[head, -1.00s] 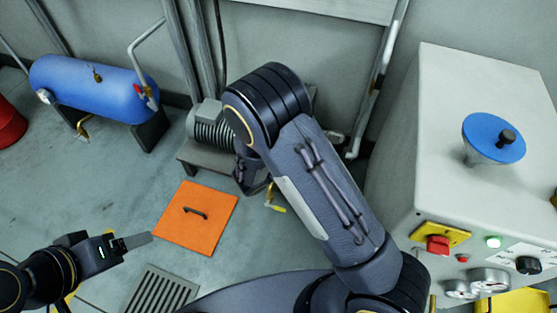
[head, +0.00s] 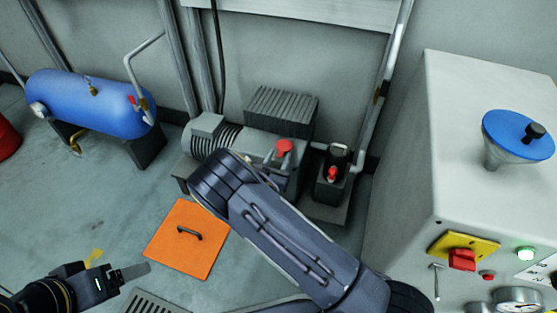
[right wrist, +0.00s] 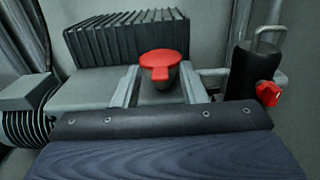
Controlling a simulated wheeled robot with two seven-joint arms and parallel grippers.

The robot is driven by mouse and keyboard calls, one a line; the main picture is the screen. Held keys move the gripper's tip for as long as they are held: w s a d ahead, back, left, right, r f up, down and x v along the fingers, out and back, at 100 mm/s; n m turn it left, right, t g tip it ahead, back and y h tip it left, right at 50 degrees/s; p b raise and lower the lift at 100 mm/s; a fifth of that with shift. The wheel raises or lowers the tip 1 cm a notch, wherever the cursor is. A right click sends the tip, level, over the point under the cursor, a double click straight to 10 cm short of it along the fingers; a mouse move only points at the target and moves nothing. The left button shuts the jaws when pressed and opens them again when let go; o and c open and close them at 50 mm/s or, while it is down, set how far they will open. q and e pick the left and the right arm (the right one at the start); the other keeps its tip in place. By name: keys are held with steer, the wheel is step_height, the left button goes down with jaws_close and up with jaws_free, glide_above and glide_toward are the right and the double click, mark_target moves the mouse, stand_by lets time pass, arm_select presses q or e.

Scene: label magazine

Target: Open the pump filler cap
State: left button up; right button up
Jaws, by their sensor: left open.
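The pump filler cap (head: 284,146) is a red round lid on top of the grey pump (head: 240,140) by the back wall. In the right wrist view the cap (right wrist: 163,66) sits shut on a short dark neck, its tab facing the camera. My right arm crosses in front of the pump in the head view, and its gripper is hidden there. The right wrist view shows no fingers either, and nothing visibly touches the cap. My left gripper (head: 146,269) is open at the lower left, well away from the pump.
A black cylinder with a red valve (head: 332,174) stands right of the pump. A grey cabinet (head: 400,190) with a blue-lidded funnel (head: 517,137) fills the right side. A blue tank (head: 90,102) stands at left.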

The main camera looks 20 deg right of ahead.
steer(key=shift+w+d, duration=0.1)
jaws_close()
steer(key=shift+r, duration=0.1)
stand_by(0.3)
